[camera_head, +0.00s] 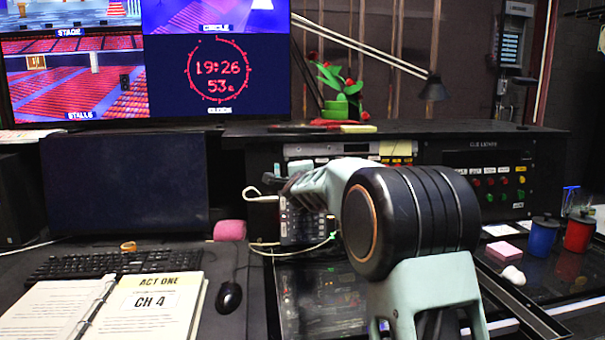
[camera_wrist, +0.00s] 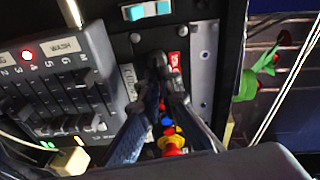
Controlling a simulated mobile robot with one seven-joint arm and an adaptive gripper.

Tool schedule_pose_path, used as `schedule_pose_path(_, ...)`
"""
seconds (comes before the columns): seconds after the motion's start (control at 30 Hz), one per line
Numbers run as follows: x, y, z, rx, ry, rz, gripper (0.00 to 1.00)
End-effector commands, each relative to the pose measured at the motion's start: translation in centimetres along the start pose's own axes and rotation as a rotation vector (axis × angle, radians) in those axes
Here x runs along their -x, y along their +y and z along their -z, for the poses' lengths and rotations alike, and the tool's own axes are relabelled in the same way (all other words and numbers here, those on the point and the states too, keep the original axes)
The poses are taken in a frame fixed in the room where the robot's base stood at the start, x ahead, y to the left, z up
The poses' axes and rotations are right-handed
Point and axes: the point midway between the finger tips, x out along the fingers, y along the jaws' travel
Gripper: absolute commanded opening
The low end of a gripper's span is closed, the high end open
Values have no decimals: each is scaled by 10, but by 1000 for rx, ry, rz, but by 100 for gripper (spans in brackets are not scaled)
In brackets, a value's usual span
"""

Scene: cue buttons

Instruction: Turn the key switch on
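A dark key-like piece (camera_wrist: 157,62) stands on a panel with a metal plate (camera_wrist: 203,62), white lettering and red labels in the wrist view. I take it for the key switch; its turn position is too dark to read. The two fingers of my gripper (camera_wrist: 165,92) slant in towards each other and their dark tips end at this piece. The gap between the tips is narrow, and I cannot tell whether they press on it. In the head view my arm hides the gripper and the switch.
A fader panel (camera_wrist: 62,85) lies close left of the fingers, and red, yellow and blue buttons (camera_wrist: 170,140) show between them.

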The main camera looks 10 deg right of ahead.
Motion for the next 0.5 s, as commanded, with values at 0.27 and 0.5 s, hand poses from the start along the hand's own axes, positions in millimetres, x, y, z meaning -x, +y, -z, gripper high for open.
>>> schedule_pose_path(0.27, 0, 0, 0, -108, 0, -15, 0)
schedule_pose_path(0.5, 0, 0, 0, -138, 0, -20, 0)
